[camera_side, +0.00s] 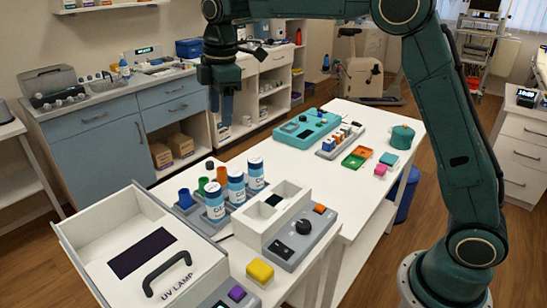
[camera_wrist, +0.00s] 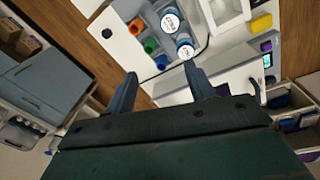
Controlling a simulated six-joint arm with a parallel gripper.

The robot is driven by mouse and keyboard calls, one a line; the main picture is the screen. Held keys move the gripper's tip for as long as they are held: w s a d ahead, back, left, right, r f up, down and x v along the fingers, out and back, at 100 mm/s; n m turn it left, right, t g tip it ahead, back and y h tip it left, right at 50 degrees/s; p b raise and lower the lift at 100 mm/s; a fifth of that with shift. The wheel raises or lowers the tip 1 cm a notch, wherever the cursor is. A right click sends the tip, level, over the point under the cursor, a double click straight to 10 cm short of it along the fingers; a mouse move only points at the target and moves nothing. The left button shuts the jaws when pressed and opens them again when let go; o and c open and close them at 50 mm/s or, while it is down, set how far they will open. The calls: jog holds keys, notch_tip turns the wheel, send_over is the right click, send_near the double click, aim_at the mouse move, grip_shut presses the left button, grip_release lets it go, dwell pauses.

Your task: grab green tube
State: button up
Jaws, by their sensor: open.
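The green tube (camera_side: 203,185) stands upright in a grey rack, between a blue tube (camera_side: 185,199) and an orange-red tube (camera_side: 222,175). In the wrist view the green tube (camera_wrist: 150,46) shows from above, with the orange tube (camera_wrist: 137,27) and blue tube (camera_wrist: 161,62) on either side. My gripper (camera_side: 221,112) points down, open and empty, well above the table and the tubes. In the wrist view my gripper (camera_wrist: 160,72) has its fingers apart, and the tubes appear beyond the fingertips.
Three labelled blue jars (camera_side: 236,188) stand right beside the tubes. A white UV lamp box (camera_side: 105,235) and a grey device with a black knob (camera_side: 303,227) are close by. A small black cap (camera_side: 209,165) lies behind. The table middle is largely clear.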

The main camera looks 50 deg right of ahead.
jog(key=w+a+f+n+g, duration=0.1)
jog(key=w+a+f+n, duration=0.1)
jog(key=w+f+n, duration=0.2)
jog(key=w+f, duration=0.3)
jog(key=f, duration=0.1)
jog(key=shift+a, duration=0.35)
jog(key=shift+w+f, duration=0.1)
jog(key=shift+f, duration=0.05)
send_over(203, 180)
jog(key=s+a, duration=0.1)
notch_tip(203, 180, down, 8)
jog(key=shift+s+f, duration=0.15)
jog(key=shift+f, duration=0.1)
jog(key=shift+f, duration=0.1)
jog(key=shift+d+f, duration=0.2)
jog(key=shift+f, duration=2.3)
jog(key=c, duration=1)
